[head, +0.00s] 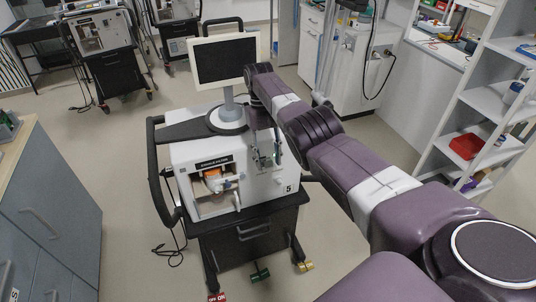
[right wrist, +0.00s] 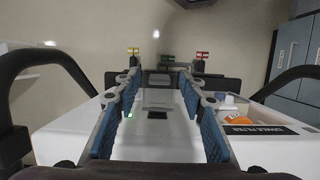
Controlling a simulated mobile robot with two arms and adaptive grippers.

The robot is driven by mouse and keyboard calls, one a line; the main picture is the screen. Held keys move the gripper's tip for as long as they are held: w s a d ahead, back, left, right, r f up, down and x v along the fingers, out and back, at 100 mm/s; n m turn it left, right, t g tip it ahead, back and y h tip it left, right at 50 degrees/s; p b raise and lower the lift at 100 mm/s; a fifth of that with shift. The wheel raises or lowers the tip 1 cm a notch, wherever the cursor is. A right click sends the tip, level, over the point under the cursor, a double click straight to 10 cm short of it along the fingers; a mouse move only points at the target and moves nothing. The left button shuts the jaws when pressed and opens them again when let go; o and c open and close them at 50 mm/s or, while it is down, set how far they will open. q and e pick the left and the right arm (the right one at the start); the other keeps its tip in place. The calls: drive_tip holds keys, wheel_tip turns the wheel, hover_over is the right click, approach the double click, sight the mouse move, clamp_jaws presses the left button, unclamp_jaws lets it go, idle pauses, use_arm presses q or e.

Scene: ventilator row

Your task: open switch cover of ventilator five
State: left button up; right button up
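Ventilator five (head: 220,180) is a white box on a dark cart, with a "5" on the right of its front and a screen on top. My right gripper (head: 264,155) is in front of the right part of its front panel. In the right wrist view the gripper (right wrist: 160,82) is open, its two blue-padded fingers apart. Between the fingers I see the white panel with a small pale and dark fitting (right wrist: 158,106), possibly the switch cover, and a green light left of it. I cannot tell whether the cover is shut or whether a finger touches it. My left gripper is out of view.
An open bay with an orange part (head: 212,174) is left on the ventilator's front. A black handle loop (head: 157,170) rises at its left side. Grey drawers (head: 50,215) stand left, white shelves (head: 490,100) right. More ventilators (head: 100,35) stand behind. Floor between is clear.

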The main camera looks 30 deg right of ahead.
wheel_tip(320, 180, up, 10)
idle(0.7)
idle(0.4)
drive_tip(key=shift+f, duration=0.15)
